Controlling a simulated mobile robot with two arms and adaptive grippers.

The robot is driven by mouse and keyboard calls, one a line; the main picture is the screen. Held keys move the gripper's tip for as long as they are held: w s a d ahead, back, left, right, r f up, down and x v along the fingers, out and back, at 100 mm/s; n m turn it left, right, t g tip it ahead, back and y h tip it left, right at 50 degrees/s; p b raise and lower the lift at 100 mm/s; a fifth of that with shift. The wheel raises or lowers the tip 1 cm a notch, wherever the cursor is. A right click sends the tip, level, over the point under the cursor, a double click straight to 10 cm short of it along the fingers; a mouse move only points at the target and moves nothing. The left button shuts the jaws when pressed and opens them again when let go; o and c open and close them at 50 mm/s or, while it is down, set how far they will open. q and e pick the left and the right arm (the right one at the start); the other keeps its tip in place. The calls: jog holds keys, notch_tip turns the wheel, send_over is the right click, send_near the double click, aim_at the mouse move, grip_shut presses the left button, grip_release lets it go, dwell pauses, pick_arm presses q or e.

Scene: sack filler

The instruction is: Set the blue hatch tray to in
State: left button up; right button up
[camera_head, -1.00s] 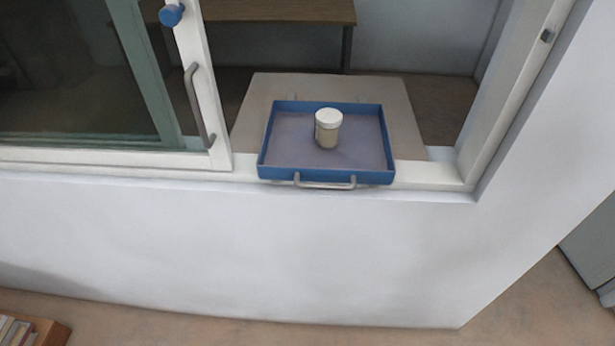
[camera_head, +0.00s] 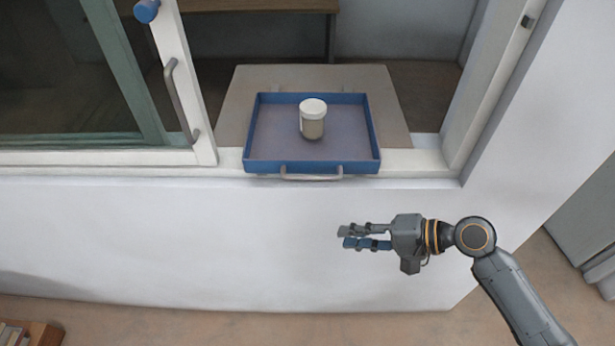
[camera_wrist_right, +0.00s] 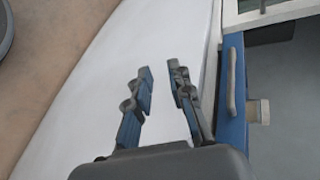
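The blue hatch tray (camera_head: 374,136) lies in the window opening, on the sill and the grey-brown shelf behind it. Its metal handle (camera_head: 311,177) is on the front wall, facing me. A jar with a white lid (camera_head: 313,117) stands upright in the tray. My right gripper (camera_head: 345,237) is in front of the white wall, below and apart from the tray. In the right wrist view my right gripper (camera_wrist_right: 160,78) has its two fingers apart with nothing between them; the tray (camera_wrist_right: 233,130) and its handle (camera_wrist_right: 231,82) are to their right. My left gripper is not in view.
The sliding window frame (camera_head: 190,90) with a vertical handle (camera_head: 181,100) and a blue knob (camera_head: 146,11) stands left of the tray. The right window jamb (camera_head: 480,90) bounds the opening. A box of books (camera_head: 25,335) is on the floor at lower left.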

aim_at(312, 178)
jog(key=w+d+r+m+t+y, duration=0.1)
jog(key=w+d+r+m+y, duration=0.2)
jog(key=w+r+m, duration=0.35)
jog(key=shift+n, duration=0.65)
jog(key=p+x, duration=0.1)
jog(key=x, duration=0.3)
jog(key=r+p+x, duration=0.1)
jog(key=x, duration=0.2)
jog(key=p+x, duration=0.2)
jog(key=x, duration=0.2)
jog(key=shift+w+a+r, duration=0.1)
jog(key=shift+w+a, duration=0.15)
jog(key=shift+a, duration=0.15)
jog(key=shift+x, duration=0.75)
jog(key=shift+c, duration=0.2)
grip_shut()
